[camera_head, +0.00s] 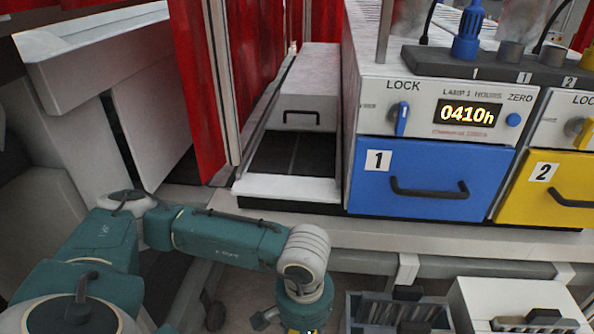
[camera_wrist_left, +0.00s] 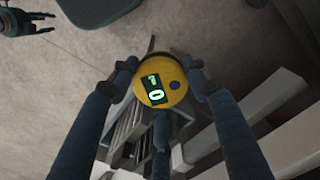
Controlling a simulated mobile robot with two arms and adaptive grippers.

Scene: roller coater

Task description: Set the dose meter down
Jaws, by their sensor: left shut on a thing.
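The dose meter (camera_wrist_left: 160,82) is a round yellow thing with a small lit display and a dark button. In the left wrist view its face is towards the camera. My left gripper (camera_wrist_left: 160,72) has its dark fingers closed around it. In the head view my left arm reaches down to the bottom edge; only a sliver of yellow shows there, and the fingers are mostly hidden. What looks like my right gripper (camera_wrist_left: 28,18) is at the top left of the left wrist view, away from the dose meter; its opening is unclear.
A grey crate with slotted contents (camera_head: 400,310) stands low beside my left wrist, with a white box (camera_head: 515,305) to its right. Above are a white bench edge (camera_head: 420,235), a blue drawer (camera_head: 425,180) and a yellow drawer (camera_head: 555,190). Red curtains (camera_head: 225,70) hang behind.

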